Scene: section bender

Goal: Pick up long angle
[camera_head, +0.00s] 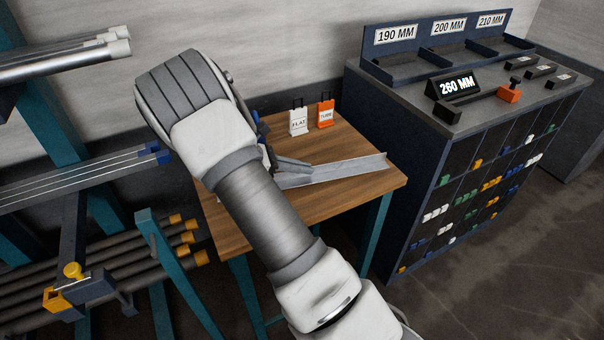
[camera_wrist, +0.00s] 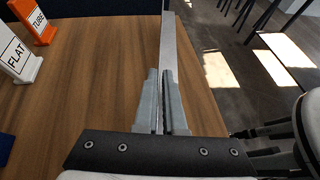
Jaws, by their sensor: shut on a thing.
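The long angle (camera_head: 345,170) is a thin grey metal profile at the wooden table, stretching right toward the table's far right corner. In the wrist view the long angle (camera_wrist: 168,45) runs away from between the fingers toward the top edge. My gripper (camera_head: 303,165) is shut on it toward its left part in the head view. In the wrist view both fingers of my gripper (camera_wrist: 163,78) close about it. My arm hides part of the table and perhaps the angle's left end. I cannot tell whether the angle touches the tabletop.
The wooden table (camera_head: 365,195) also holds a white FLAT sign (camera_head: 298,122) and an orange TUBE sign (camera_head: 326,114). A dark cabinet (camera_head: 420,175) with length-marked trays stands close at the right. A teal rack (camera_head: 45,110) with bars and tubes stands at the left.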

